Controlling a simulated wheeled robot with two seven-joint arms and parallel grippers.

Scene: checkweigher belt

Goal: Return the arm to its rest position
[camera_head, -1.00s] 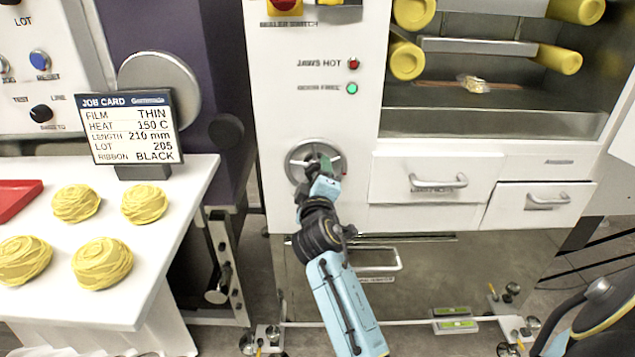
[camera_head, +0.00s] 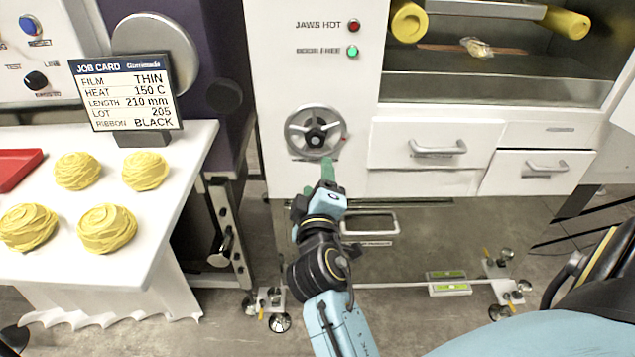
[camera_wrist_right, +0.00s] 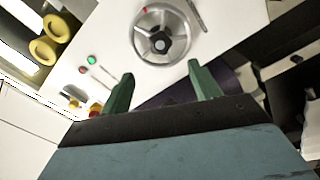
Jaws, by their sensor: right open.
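My right gripper (camera_head: 327,172) is in the middle of the head view, just below the round dial (camera_head: 316,131) on the white machine front. In the right wrist view its two green fingers (camera_wrist_right: 161,92) stand apart with nothing between them. The dial (camera_wrist_right: 162,34) shows beyond the fingertips there, and the gripper looks clear of it. The dial has a silver rim, a black hub and a red mark. My left gripper is not in view.
A white table (camera_head: 190,160) with several yellow pasta nests and a red tray (camera_head: 18,168) is at left. A job card (camera_head: 125,95) stands on it. Two drawers (camera_head: 437,145) with handles are right of the dial. Open floor (camera_head: 400,225) shows below the machine.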

